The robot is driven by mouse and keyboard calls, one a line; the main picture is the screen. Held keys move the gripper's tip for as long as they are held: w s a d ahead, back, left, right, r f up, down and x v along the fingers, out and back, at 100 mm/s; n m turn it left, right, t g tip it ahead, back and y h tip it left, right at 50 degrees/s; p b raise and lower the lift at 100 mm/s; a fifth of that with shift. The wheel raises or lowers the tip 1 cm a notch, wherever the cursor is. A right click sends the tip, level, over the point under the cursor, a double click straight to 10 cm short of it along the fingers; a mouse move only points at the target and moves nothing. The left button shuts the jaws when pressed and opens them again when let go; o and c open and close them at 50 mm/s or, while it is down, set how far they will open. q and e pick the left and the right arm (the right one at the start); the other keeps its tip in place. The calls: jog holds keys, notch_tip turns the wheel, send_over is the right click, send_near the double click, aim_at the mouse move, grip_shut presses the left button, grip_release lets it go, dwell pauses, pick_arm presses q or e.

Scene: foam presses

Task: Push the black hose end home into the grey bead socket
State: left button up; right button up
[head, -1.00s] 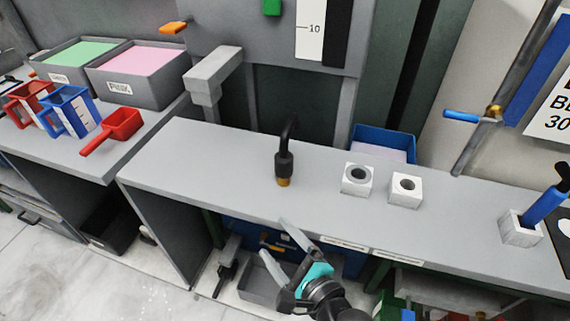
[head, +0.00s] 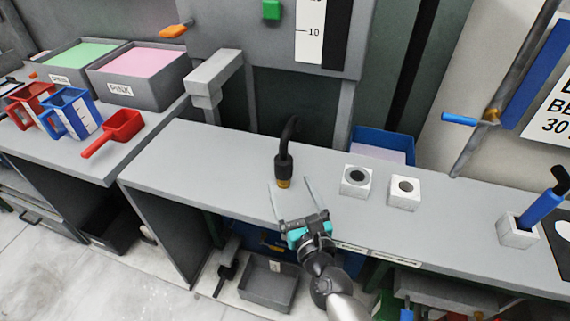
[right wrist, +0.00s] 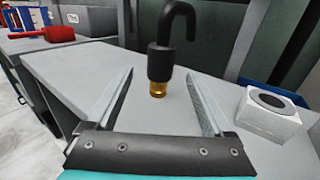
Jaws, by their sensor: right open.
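The black hose end (head: 284,164) has a curved hose above it and a brass tip pointing down. It is over the grey bench; I cannot tell whether its tip touches the top. My right gripper (head: 290,186) is open and empty, its fingers pointing at the hose end. In the right wrist view the hose end (right wrist: 160,62) shows between and beyond the fingertips. Two white blocks with round openings stand to its right. The left block (head: 356,188) has a wide grey face, which looks like the grey bead socket; it also shows in the wrist view (right wrist: 265,122). My left gripper is not seen.
The second white block (head: 404,199) has a smaller dark hole. A block with a blue-handled tool (head: 540,208) stands far right. A blue bin (head: 384,140) is behind the bench. Trays, jugs and a red scoop (head: 115,130) are on the left bench. The bench left of the hose is clear.

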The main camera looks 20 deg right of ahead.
aim_at(286, 172)
jog(key=shift+w+d+r, duration=0.1)
jog(key=shift+w, duration=3.6)
jog(key=shift+c, duration=0.2)
grip_shut()
